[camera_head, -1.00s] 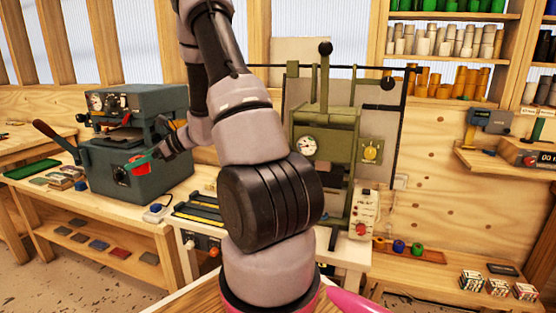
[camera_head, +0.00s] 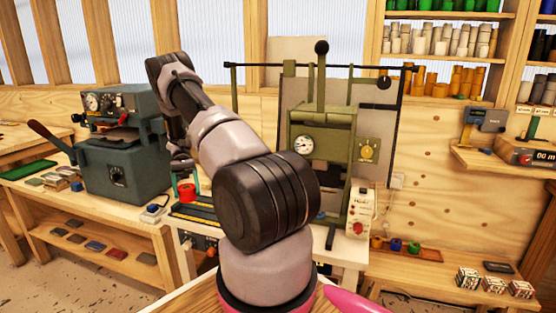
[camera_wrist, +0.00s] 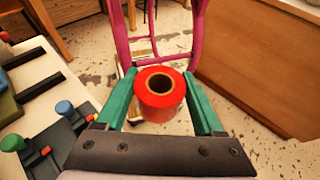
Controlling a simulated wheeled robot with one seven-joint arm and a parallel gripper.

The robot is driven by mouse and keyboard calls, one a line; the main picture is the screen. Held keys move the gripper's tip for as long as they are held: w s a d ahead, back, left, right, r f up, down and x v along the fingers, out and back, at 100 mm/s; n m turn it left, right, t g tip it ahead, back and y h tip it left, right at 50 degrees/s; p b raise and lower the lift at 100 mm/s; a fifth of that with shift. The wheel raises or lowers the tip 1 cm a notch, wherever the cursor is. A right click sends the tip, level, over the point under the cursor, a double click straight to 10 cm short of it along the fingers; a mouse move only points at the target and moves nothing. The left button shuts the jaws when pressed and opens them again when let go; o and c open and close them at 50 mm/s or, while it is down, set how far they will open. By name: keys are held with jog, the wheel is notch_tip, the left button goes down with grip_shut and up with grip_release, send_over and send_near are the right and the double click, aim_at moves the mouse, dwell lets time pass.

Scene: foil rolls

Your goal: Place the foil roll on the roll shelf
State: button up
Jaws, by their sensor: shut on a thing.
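A red foil roll (camera_wrist: 160,110) with a dark open core is held between the two green fingers of my gripper (camera_wrist: 160,88). In the wrist view its open end faces the camera. A low wooden ledge (camera_head: 432,256) on the right wall carries a few small coloured rolls. The upper right shelves (camera_head: 440,62) hold several rows of green, white and tan rolls. Which one is the roll shelf is not marked.
A grey-green press (camera_head: 125,170) stands on the left bench. A tall green machine (camera_head: 322,150) with a lever stands behind my arm. In the wrist view, knobbed controls (camera_wrist: 45,145) lie close left of the gripper. Open floor (camera_wrist: 265,125) shows to the right.

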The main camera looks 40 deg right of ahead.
jog(key=w+d+r+n+t+h, duration=0.1)
jog(key=d+n+h, duration=0.6)
jog(key=d, duration=0.2)
jog(key=w+d+r+n+t+h, duration=0.2)
jog(key=d+n+h, duration=0.45)
jog(key=d, duration=0.25)
jog(key=w+d+r+n+t+h, duration=0.5)
jog(key=w+d+r+n+t, duration=0.35)
jog(key=w+d+r, duration=0.2)
jog(key=s+d+f, duration=0.1)
jog(key=s+d, duration=0.2)
jog(key=s, duration=0.2)
jog(key=s+d+f, duration=0.1)
jog(key=s+d, duration=0.2)
jog(key=s, duration=0.3)
jog(key=s+d+f, duration=0.1)
jog(key=s+d, duration=0.2)
jog(key=s, duration=0.3)
jog(key=shift+s+f, duration=0.1)
jog(key=shift+s+d+f, duration=0.1)
jog(key=shift+s+f, duration=0.1)
jog(key=shift+f, duration=0.95)
jog(key=shift+s+d+f, duration=0.1)
jog(key=shift+s+f, duration=0.05)
jog(key=shift+f, duration=0.95)
